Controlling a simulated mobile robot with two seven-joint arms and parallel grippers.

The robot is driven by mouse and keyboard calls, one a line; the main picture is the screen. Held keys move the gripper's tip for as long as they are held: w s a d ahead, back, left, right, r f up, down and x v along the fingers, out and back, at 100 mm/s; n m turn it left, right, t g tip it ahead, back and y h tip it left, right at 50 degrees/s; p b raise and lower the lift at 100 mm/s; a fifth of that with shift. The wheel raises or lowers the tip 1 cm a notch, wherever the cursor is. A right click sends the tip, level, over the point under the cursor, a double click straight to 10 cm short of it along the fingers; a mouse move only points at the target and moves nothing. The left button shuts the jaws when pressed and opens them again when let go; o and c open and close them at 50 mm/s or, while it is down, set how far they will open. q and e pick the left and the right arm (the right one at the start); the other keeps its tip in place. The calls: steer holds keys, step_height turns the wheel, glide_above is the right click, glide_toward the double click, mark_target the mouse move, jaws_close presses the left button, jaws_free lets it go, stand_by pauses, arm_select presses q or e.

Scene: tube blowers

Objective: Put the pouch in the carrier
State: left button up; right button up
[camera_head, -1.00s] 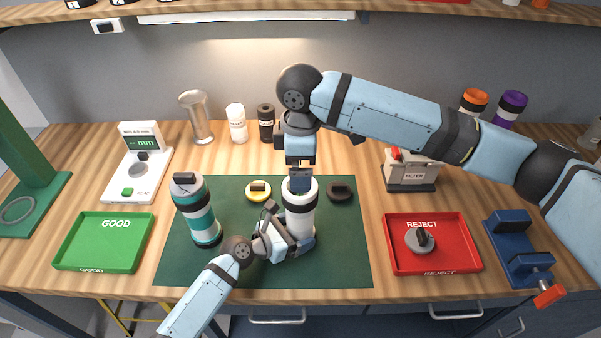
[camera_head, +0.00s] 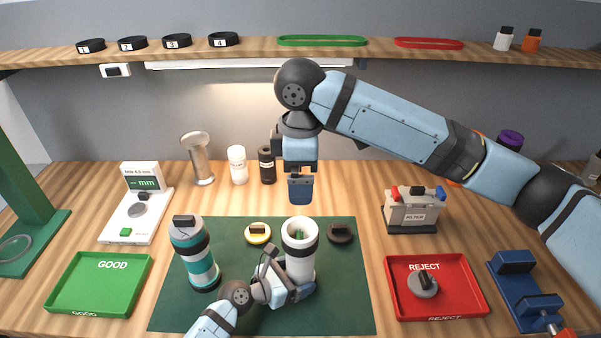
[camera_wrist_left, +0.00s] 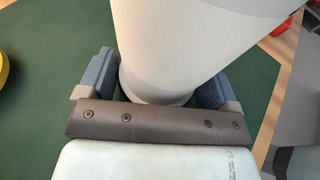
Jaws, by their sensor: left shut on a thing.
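The carrier, a white tube (camera_head: 300,262), stands upright on the green mat with its top open. My left gripper (camera_head: 293,288) is shut around its lower part. In the left wrist view the white tube wall (camera_wrist_left: 180,45) sits between the two finger pads. A small green thing, which looks like the pouch (camera_head: 299,236), shows inside the carrier's mouth, below the rim. Its lower part is hidden by the tube wall. My right gripper (camera_head: 300,192) hangs above and behind the carrier's mouth, apart from it, with nothing visible below it. Its finger gap cannot be made out.
A teal and white tube (camera_head: 195,262) with a dark cap stands left on the mat (camera_head: 240,310). A yellow ring cap (camera_head: 258,233) and a black cap (camera_head: 340,233) lie beside the carrier. A green tray (camera_head: 75,285) and red tray (camera_head: 455,290) flank the mat.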

arm_select(q)
steer(key=o, duration=0.8)
steer(key=shift+o, duration=0.2)
steer(key=shift+a, duration=0.1)
